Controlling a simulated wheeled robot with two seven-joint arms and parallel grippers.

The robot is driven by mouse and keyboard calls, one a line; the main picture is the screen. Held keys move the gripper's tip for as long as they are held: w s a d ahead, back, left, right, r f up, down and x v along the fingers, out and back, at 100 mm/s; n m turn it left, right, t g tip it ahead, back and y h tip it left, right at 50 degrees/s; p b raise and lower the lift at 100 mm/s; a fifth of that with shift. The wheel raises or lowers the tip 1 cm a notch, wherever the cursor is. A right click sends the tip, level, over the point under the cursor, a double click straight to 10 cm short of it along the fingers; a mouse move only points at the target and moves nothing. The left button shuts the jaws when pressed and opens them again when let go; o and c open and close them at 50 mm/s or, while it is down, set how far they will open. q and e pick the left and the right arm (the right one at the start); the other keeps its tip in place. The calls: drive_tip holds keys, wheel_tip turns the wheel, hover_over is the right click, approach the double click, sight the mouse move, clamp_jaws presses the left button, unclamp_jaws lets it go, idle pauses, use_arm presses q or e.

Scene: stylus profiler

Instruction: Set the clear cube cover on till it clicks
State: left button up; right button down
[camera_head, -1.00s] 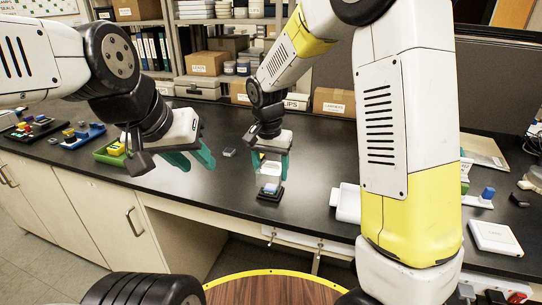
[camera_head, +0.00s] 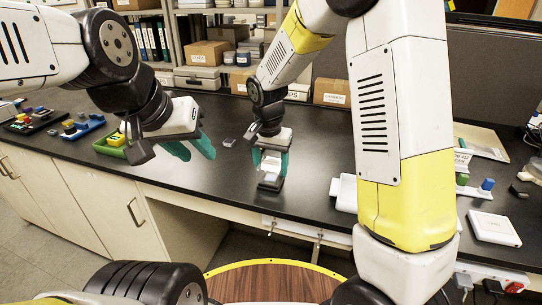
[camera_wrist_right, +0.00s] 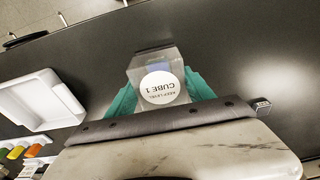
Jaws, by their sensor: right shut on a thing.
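The clear cube cover (camera_head: 270,163) is between the teal fingers of my right gripper (camera_head: 270,160), which is shut on it. In the right wrist view, the cover (camera_wrist_right: 150,62) has a round white label reading "CUBE 1" on top, and the right gripper's fingers (camera_wrist_right: 160,92) press its two sides. Below the cover is a small dark base (camera_head: 268,186) on the black bench, with a pale and blue piece on it. The cover sits low over this piece; I cannot tell whether it touches the base. My left gripper (camera_head: 190,150) is open and empty, left of the cover.
A white tray (camera_head: 345,192) lies to the right, shown also in the right wrist view (camera_wrist_right: 22,112). A flat white box (camera_head: 494,229) is further right. A green tray (camera_head: 108,147) and a blue tray (camera_head: 83,130) are at left.

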sight(272, 162)
drive_tip(key=shift+f, duration=0.15)
drive_tip(key=shift+f, duration=0.5)
drive_tip(key=shift+f, duration=0.2)
idle(0.7)
drive_tip(key=shift+c, duration=1.4)
unclamp_jaws()
drive_tip(key=shift+c, duration=0.5)
drive_tip(key=shift+r, duration=3.55)
drive_tip(key=shift+r, duration=0.1)
